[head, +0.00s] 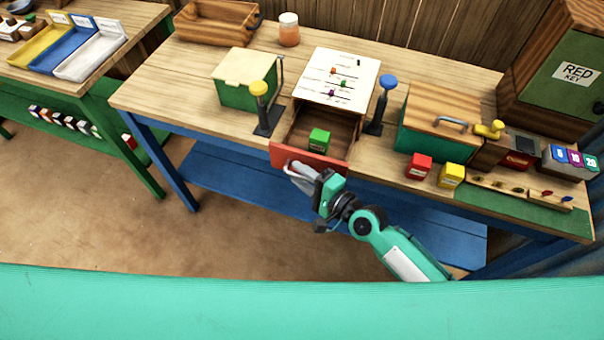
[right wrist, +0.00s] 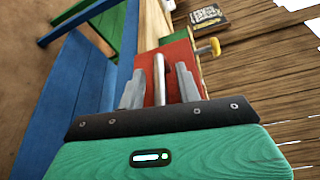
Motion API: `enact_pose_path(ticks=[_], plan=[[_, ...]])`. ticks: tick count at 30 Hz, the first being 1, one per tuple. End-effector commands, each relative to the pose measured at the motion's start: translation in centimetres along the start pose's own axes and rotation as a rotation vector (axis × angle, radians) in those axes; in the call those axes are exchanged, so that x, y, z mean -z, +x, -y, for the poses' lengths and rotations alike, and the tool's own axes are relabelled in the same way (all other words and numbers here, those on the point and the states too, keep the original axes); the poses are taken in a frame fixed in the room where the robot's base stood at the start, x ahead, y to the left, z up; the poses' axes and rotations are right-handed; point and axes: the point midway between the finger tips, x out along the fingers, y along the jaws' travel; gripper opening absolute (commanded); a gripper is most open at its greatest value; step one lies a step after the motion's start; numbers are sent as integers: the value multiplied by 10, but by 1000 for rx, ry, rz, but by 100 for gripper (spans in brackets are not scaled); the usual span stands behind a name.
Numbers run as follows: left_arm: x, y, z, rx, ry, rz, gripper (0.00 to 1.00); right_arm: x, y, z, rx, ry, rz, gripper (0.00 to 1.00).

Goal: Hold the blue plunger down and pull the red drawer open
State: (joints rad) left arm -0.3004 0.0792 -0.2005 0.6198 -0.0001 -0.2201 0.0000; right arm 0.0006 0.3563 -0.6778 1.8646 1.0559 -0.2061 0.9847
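The red drawer (head: 309,161) stands pulled out from the bench under the white panel, with a green block (head: 319,139) inside. Its red front also shows in the right wrist view (right wrist: 176,62). My right gripper (head: 291,168) is at this front. In the right wrist view its fingers (right wrist: 160,82) are apart, on either side of the pale handle bar (right wrist: 160,70), with red showing between bar and fingers. The blue plunger (head: 388,82) stands upright right of the drawer, with nothing touching it. My left gripper is not in view.
A yellow-topped plunger (head: 259,89) stands left of the drawer, near a green box (head: 240,80). A wooden-lidded green box (head: 440,113), a red block (head: 418,166) and a yellow block (head: 451,175) are to the right. The bench's left front part is clear.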

Motion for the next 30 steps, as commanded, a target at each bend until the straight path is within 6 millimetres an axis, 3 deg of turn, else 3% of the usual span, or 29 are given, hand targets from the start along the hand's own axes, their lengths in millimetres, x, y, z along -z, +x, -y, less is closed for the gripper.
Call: enact_pose_path(ticks=[8,21,30], plan=[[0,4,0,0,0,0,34,1,-12,-2,-2,-1,-1,34],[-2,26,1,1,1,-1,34,1,-95,-4,-3,-2,0,34],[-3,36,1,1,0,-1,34,0,-131,-2,-2,-1,0,34]])
